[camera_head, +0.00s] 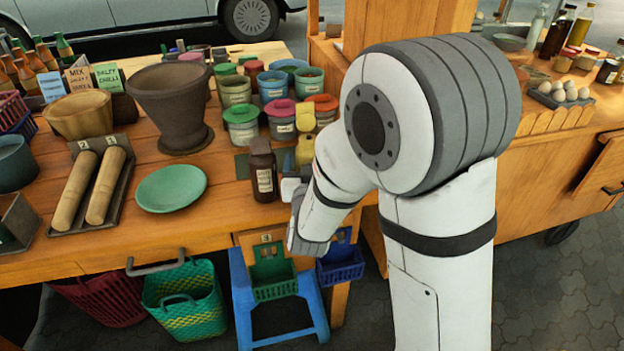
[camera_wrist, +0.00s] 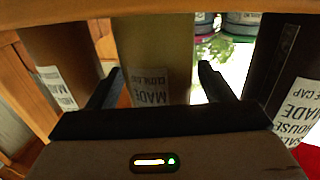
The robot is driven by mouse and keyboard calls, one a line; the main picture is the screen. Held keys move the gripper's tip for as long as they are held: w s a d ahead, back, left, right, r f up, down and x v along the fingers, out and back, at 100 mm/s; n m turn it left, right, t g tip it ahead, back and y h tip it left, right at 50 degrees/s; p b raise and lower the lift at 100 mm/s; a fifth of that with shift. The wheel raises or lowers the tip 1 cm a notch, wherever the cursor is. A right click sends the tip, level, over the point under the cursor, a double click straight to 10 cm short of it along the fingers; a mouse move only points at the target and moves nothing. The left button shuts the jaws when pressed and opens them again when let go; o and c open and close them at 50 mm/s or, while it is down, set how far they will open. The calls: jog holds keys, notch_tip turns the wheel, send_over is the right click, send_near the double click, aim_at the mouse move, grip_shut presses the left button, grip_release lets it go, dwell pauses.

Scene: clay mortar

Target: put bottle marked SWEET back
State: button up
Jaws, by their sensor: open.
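My gripper (camera_wrist: 155,85) is open in the wrist view, its two dark fingers spread to either side of a yellow-brown bottle (camera_wrist: 152,50) with a white label. I cannot tell whether the fingers reach around it or stop just short of it. A dark bottle (camera_wrist: 268,60) with a white label stands to the right, and a brownish bottle (camera_wrist: 55,60) to the left. No label in view can be read as SWEET. In the head view a dark brown bottle (camera_head: 263,172) and a yellow bottle (camera_head: 305,148) stand at the counter's front edge; my arm partly hides this area.
Several lidded pots (camera_head: 242,125) stand close behind the bottles. A green plate (camera_head: 171,188), a rolling-pin tray (camera_head: 118,190) and a dark mortar (camera_head: 172,105) lie to the left. A blue stool (camera_head: 242,290) and baskets (camera_head: 185,295) stand below the counter's front edge.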

jog(key=s+b, duration=0.1)
jog(key=s, duration=0.2)
jog(key=shift+f, duration=0.2)
jog(key=s+b, duration=0.2)
jog(key=b, duration=0.2)
jog(key=shift+s+f, duration=0.1)
jog(key=shift+s, duration=0.05)
jog(key=s+b, duration=0.3)
jog(key=b, duration=0.4)
jog(key=shift+s+d+r+b, duration=0.15)
jog(key=shift+s+b, duration=0.2)
jog(key=shift+s, duration=0.45)
jog(key=shift+s+a+r+b, duration=0.15)
jog(key=shift+s+b, duration=0.2)
jog(key=shift+s, duration=0.4)
jog(key=shift+d+r, duration=0.1)
